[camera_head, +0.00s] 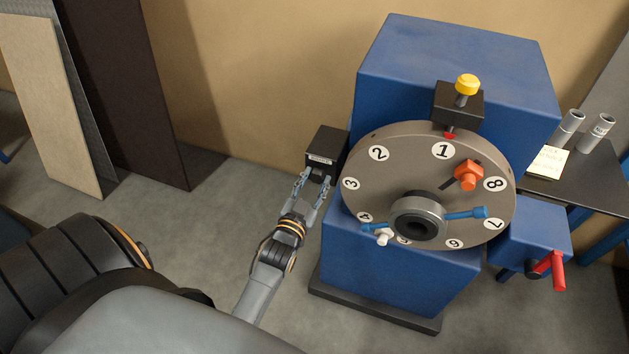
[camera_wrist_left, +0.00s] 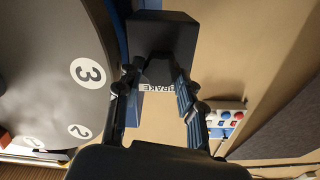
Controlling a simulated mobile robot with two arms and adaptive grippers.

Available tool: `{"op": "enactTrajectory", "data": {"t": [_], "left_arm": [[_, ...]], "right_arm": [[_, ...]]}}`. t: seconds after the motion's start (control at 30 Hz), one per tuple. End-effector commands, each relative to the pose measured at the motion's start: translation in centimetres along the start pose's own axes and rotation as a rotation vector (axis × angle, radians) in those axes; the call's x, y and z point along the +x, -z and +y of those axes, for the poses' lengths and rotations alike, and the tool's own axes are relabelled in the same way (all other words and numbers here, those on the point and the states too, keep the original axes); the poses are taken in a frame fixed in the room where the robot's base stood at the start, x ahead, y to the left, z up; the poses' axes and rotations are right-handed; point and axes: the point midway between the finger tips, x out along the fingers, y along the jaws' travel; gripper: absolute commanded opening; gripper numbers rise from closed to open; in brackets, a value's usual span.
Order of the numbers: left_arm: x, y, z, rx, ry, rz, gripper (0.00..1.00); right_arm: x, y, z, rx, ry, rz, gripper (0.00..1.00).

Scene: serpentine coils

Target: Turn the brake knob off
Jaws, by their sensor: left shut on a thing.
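The brake box (camera_head: 326,143) is a small black block on the left side of the blue machine, beside the numbered dial. Its black knob (camera_wrist_left: 157,70) points toward me in the left wrist view, where a white BRAKE label (camera_wrist_left: 157,88) is readable. My left gripper (camera_head: 317,178) is at the front of the box, with its fingers on both sides of the knob and shut on it. The fingers hide part of the knob in the head view. My right gripper is not in view.
The grey dial (camera_head: 380,200) stands close right of my left gripper. It carries an orange clamp (camera_head: 467,175) and a blue handle (camera_head: 465,213). A red handle (camera_head: 552,270) is at the right. Panels (camera_head: 130,80) lean at the left. Floor left of the machine is clear.

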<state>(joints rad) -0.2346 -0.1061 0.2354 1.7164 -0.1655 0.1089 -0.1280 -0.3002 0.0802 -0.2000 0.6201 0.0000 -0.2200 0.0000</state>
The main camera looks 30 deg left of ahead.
Motion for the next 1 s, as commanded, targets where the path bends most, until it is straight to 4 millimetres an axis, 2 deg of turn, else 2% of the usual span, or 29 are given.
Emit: {"op": "enactTrajectory", "data": {"t": [0.1,0.13,0.2,0.23,0.57,0.67,1.0], "left_arm": [[-0.1,-0.2,0.1,-0.004,-0.001,-0.005,0.07],[-0.1,-0.2,0.1,-0.004,-0.001,-0.005,0.44],[-0.1,-0.2,0.1,-0.003,-0.001,-0.005,0.58],[-0.1,-0.2,0.1,-0.003,-0.001,-0.004,0.61],[-0.3,-0.1,0.0,-0.001,-0.001,-0.002,0.61],[-1.3,-0.2,0.1,-0.001,-0.001,-0.005,0.61],[-6.6,-0.2,0.1,-0.001,-0.001,-0.005,0.61]], "right_arm": [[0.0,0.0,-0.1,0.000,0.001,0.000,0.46],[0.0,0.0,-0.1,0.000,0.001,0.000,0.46],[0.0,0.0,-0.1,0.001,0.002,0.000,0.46],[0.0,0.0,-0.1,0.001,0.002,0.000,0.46],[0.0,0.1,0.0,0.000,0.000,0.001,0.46],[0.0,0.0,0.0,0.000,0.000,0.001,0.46],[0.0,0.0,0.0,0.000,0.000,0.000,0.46]]}}
